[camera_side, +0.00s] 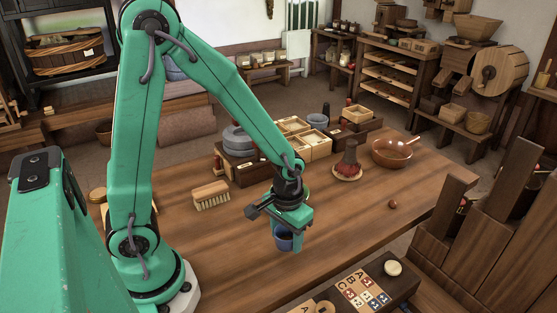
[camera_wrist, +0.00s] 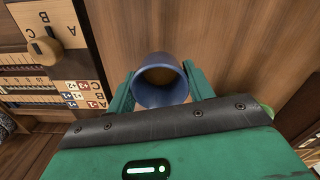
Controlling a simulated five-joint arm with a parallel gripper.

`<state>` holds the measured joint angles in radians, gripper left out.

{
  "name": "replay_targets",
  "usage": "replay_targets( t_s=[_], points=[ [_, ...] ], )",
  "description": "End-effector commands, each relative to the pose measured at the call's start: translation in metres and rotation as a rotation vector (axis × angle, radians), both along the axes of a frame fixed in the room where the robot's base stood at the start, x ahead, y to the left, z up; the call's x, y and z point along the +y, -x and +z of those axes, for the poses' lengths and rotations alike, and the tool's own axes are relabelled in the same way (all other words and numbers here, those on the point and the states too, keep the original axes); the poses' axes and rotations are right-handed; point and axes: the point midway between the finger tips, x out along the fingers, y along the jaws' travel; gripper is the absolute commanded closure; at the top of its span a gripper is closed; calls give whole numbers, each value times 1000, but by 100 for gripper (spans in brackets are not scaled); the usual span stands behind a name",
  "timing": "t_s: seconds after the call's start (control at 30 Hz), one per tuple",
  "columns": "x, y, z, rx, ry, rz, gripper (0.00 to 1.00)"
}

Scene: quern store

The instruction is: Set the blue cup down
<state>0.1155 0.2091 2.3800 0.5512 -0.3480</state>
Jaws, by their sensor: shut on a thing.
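The blue cup (camera_side: 284,240) is between the jaws of my gripper (camera_side: 293,226) in the side view, upright, near the front edge of the wooden table (camera_side: 350,225). In the wrist view the cup (camera_wrist: 161,80) shows its round blue rim and dark inside, with a green finger of my gripper (camera_wrist: 161,92) on each side. My gripper is shut on the cup. Whether the cup's base touches the table or hangs above it I cannot tell.
A brush (camera_side: 211,195) lies to the left. Grey stones (camera_side: 238,139) and wooden boxes (camera_side: 313,145) stand behind. A lettered board (camera_side: 362,290) lies in front.

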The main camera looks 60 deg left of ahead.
Motion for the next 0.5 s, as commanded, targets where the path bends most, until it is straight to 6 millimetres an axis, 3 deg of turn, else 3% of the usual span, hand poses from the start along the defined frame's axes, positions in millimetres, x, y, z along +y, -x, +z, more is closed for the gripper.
replay_targets(
  t_s=[0.3, 0.5],
  points=[
    [0, 1, -29, 3, 0, 0, 71],
    [0, 0, -33, 1, 0, 0, 71]
  ],
)
